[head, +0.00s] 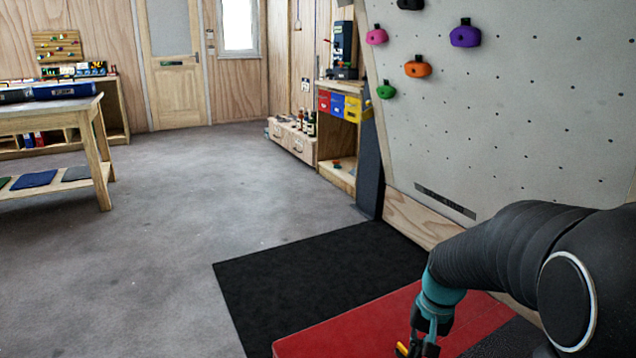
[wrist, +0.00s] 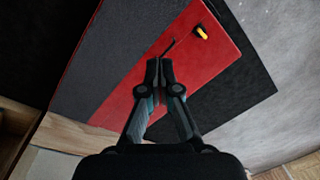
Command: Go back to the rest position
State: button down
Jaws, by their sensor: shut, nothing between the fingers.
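My gripper (wrist: 159,70) is shut and empty in the wrist view, its fingertips together over the red mat (wrist: 115,105). In the head view my gripper (head: 424,338) hangs low at the right, over the red mat (head: 350,325), partly cut off by the bottom edge. A small yellow and black thing (wrist: 201,32) lies on the red mat beyond the fingertips. A bit of yellow (head: 402,348) also shows beside my gripper in the head view.
The grey climbing wall (head: 520,110) with coloured holds stands at the right, close to my arm. A black mat (head: 300,265) lies beside the red one. A wooden workbench (head: 100,150) stands at the left. The grey floor (head: 190,210) between is clear.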

jog(key=s+a+r+n+t, duration=0.1)
jog(key=s+r+t, duration=0.1)
jog(key=s+r, duration=0.4)
jog(key=s+a+r+n+t+h, duration=0.1)
jog(key=s+a+r+n+t, duration=0.1)
jog(key=s+r, duration=0.5)
jog(key=s+t, duration=0.1)
jog(key=s, duration=0.2)
jog(key=shift+a, duration=0.3)
dwell(1.3)
